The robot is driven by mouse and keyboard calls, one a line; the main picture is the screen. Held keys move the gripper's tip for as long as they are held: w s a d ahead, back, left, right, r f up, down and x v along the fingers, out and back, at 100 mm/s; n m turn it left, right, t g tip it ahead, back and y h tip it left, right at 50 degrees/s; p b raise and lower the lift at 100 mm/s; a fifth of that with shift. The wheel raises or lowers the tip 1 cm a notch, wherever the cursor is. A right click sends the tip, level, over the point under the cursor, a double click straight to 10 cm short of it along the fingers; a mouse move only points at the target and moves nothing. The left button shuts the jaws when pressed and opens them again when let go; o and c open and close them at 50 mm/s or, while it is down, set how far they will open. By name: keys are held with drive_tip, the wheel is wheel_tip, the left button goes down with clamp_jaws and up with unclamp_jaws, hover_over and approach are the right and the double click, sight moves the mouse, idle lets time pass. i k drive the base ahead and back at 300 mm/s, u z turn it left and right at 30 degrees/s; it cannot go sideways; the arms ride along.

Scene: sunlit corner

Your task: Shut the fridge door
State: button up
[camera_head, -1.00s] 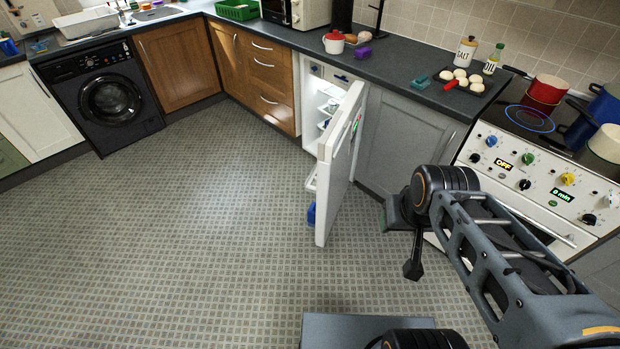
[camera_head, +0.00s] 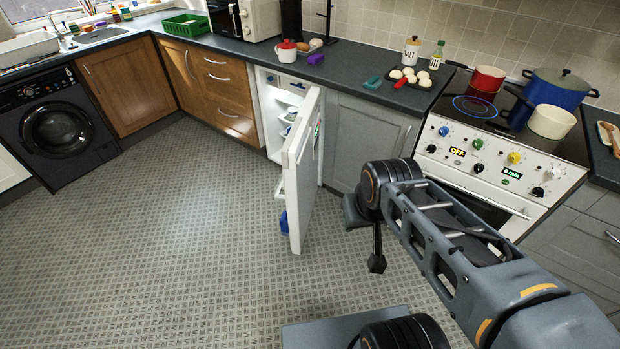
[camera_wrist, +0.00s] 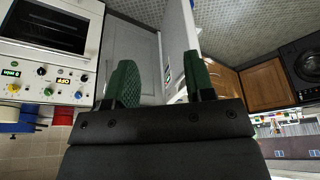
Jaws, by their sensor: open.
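The white fridge door (camera_head: 298,180) stands wide open in the head view, swung out from the small under-counter fridge (camera_head: 270,112). Its edge faces me, and shelves with items show behind it. My gripper (camera_head: 364,238) is to the right of the door, apart from it, in front of the grey cupboard; my arm partly hides it. In the wrist view my gripper (camera_wrist: 160,82) is open with two green-padded fingers and nothing between them. The fridge door (camera_wrist: 178,35) shows beyond the fingertips there, partly behind the right finger.
The oven (camera_head: 500,165) with pots on its hob stands to the right, close to my arm. A grey cupboard (camera_head: 366,145) adjoins the fridge on its right. The wooden cupboards (camera_head: 215,90) and washing machine (camera_head: 58,130) are on the left. The floor (camera_head: 180,240) left of the door is clear.

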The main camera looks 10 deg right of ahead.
sight(299, 175)
drive_tip(key=z, duration=0.1)
drive_tip(key=i, duration=1.05)
drive_tip(key=u, duration=0.8)
